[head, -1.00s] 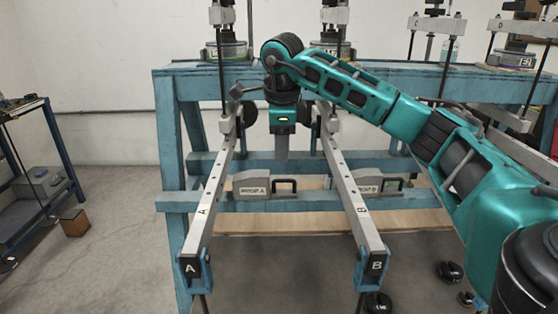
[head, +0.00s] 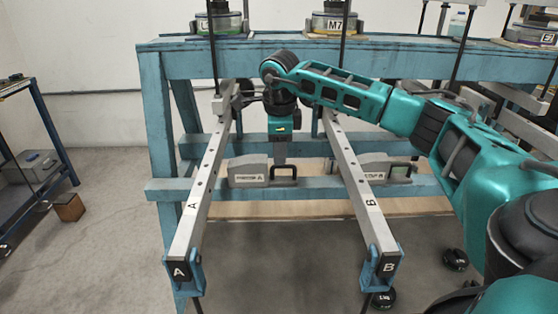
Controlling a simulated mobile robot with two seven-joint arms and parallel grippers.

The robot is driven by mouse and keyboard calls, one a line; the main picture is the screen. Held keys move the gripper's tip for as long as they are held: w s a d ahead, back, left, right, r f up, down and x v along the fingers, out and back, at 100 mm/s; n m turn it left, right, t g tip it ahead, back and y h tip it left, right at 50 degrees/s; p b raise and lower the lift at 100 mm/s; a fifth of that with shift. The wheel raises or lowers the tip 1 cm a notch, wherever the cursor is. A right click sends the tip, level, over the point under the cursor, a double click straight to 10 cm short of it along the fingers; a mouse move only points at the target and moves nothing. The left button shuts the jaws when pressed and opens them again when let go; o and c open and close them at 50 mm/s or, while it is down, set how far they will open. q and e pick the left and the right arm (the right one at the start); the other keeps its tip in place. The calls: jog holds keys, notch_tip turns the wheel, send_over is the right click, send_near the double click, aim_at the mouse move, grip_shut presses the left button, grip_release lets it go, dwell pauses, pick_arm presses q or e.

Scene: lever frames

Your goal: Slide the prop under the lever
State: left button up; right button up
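Lever A (head: 206,185) and lever B (head: 350,184) are long grey bars that run from the frame toward me, each with a lettered end block. Prop A (head: 248,171) is a grey block with a black loop handle (head: 285,170) on its right, on the blue rail between the levers. Prop B (head: 375,168) sits on the same rail, partly behind lever B. My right gripper (head: 280,158) points down at prop A's handle. Its fingers show edge-on, so their opening and any contact are unclear. My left gripper is not in view.
The blue frame's top beam (head: 400,62) carries several weights, including one marked M7 (head: 333,23). Black round feet or knobs (head: 455,259) lie on the floor at right. A blue side rack (head: 45,130) and a brown box (head: 69,207) stand at left.

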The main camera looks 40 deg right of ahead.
aim_at(279, 167)
jog(key=shift+w+d+f, duration=0.15)
jog(key=shift+f, duration=0.75)
jog(key=shift+w+d+f, duration=0.1)
jog(key=shift+w+f, duration=0.05)
jog(key=shift+f, duration=0.75)
jog(key=shift+c, duration=0.5)
grip_shut()
